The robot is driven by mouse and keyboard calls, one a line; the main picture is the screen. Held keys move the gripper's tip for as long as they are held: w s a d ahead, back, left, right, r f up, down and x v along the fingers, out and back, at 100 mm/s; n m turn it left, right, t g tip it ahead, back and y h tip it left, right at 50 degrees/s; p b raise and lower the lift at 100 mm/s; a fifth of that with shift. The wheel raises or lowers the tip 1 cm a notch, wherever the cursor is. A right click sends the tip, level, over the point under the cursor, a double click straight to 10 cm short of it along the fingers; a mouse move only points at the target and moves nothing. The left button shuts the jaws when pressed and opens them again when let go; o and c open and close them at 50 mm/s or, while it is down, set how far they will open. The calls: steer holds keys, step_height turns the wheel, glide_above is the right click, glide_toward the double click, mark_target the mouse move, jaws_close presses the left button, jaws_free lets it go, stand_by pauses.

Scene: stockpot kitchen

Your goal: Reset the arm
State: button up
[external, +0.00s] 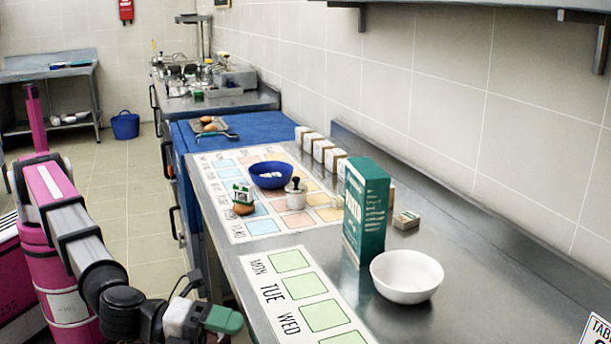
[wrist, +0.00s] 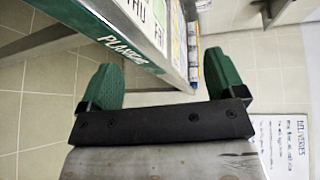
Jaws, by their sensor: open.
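My gripper (external: 222,319) is at the bottom of the external view, beside the front edge of the steel counter (external: 218,262). In the wrist view my gripper (wrist: 162,85) shows two green fingers spread wide with nothing between them. The wrist view is turned on its side and shows the counter's edge with a green strip (wrist: 113,46) marked with lettering. My pink and grey arm reaches in from the left of the external view.
The counter holds a green box (external: 366,212), a white bowl (external: 406,276), a blue bowl (external: 270,175), a lidded jar (external: 295,194) and printed day charts (external: 302,297). Tiled floor (external: 130,205) lies open to the left. A blue bucket (external: 125,126) stands farther back.

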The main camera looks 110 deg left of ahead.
step_height(320, 180, down, 10)
steer(key=s+n+g+h, duration=0.2)
steer(key=s+a+f+n+g, duration=0.3)
steer(key=s+a+f+n, duration=0.1)
steer(key=a+f, duration=0.4)
steer(key=s+a+f+n+g, duration=0.5)
steer(key=s+a+f, duration=0.6)
steer(key=a, duration=0.4)
steer(key=s+a+f+n+g+h, duration=0.1)
steer(key=s+a+f+n+g, duration=0.1)
steer(key=s, duration=0.6)
steer(key=s+a+f+n+g+h, duration=0.1)
steer(key=s+a+f+n+g, duration=0.1)
steer(key=s+a, duration=0.3)
steer(key=s+g, duration=0.1)
steer(key=s, duration=0.3)
steer(key=shift+f+n, duration=0.2)
steer(key=shift+n, duration=0.2)
steer(key=shift+s+d, duration=0.1)
